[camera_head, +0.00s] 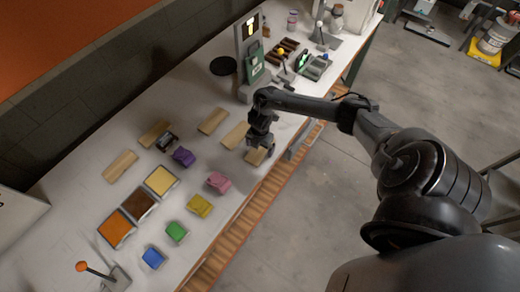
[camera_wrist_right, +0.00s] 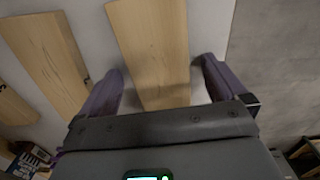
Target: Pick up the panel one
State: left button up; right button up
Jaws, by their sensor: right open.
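Several pale wooden panels lie flat on the white workbench; which one is panel one I cannot tell. My right gripper (camera_head: 259,143) is open, pointing down over the panel (camera_head: 256,157) nearest the bench's front edge, and partly hides it. In the right wrist view, that panel (camera_wrist_right: 152,45) runs between the two spread fingers of the gripper (camera_wrist_right: 163,84), with a gap on the right side. A second panel (camera_wrist_right: 45,60) lies to its left; it also shows in the head view (camera_head: 235,135). My left gripper is out of view.
More wooden panels (camera_head: 120,166) lie toward the back left. Orange (camera_head: 116,228), brown and yellow trays and several small coloured blocks cover the left bench. A grey upright device (camera_head: 250,55) stands behind the gripper. The bench's front edge is close to my right gripper.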

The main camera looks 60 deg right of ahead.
jog(key=c, duration=1.2)
jog(key=shift+r, duration=0.15)
